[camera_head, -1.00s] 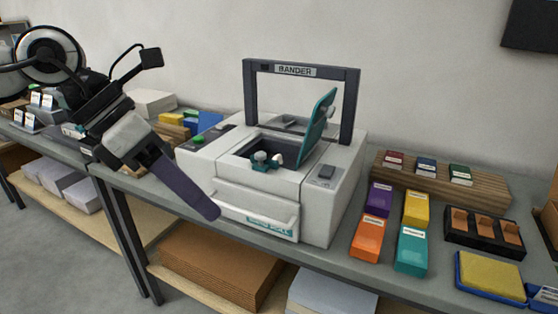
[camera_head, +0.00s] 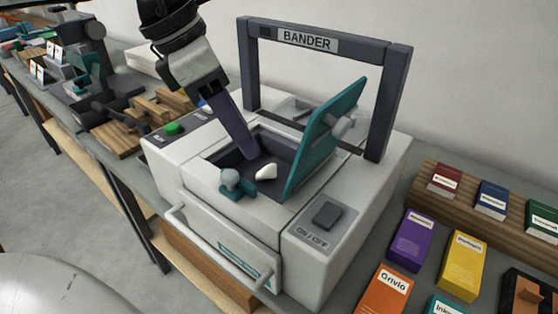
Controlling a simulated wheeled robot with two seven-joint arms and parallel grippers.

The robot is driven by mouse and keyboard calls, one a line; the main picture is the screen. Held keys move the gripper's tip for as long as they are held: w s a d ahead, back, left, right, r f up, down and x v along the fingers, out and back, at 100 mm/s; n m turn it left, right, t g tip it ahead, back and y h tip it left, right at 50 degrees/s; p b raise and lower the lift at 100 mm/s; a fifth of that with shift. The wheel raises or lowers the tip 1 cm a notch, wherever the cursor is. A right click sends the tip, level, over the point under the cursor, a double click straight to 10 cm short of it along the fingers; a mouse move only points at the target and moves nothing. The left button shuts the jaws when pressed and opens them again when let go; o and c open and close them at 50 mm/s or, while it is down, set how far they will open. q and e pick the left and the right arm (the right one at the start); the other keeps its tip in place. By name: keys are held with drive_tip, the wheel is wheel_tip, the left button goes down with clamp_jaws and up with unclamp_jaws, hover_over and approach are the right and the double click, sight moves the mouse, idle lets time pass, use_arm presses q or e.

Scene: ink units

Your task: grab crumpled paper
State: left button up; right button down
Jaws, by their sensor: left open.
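The crumpled paper (camera_head: 266,172) is a small white lump inside the dark open compartment of the bander machine (camera_head: 190,190). My left gripper (camera_head: 248,152) reaches down into that compartment from the upper left, with its dark fingers just behind and left of the paper. It is open and does not hold the paper; whether a fingertip touches it I cannot tell. The teal lid (camera_head: 322,140) stands raised to the right of the compartment. A teal and grey knob (camera_head: 235,183) sits at its front edge. My right gripper is not in view.
The machine's dark arch (camera_head: 393,105) stands behind the opening. An on/off switch (camera_head: 326,215) is on the front right top, a green button (camera_head: 174,128) at the left. Ink boxes (camera_head: 412,240) stand on the right of the bench. A drawer handle (camera_head: 215,250) juts out in front.

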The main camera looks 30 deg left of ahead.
sight(263, 167)
use_arm(q)
drive_tip(key=x, duration=0.3)
drive_tip(key=shift+s+f, duration=0.2)
drive_tip(key=shift+f, duration=0.1)
drive_tip(key=shift+w+x, duration=0.1)
drive_tip(key=shift+x, duration=1.3)
drive_tip(key=shift+w+x, duration=0.15)
drive_tip(key=shift+x, duration=1.25)
drive_tip(key=shift+r, duration=0.1)
drive_tip(key=c, duration=1.1)
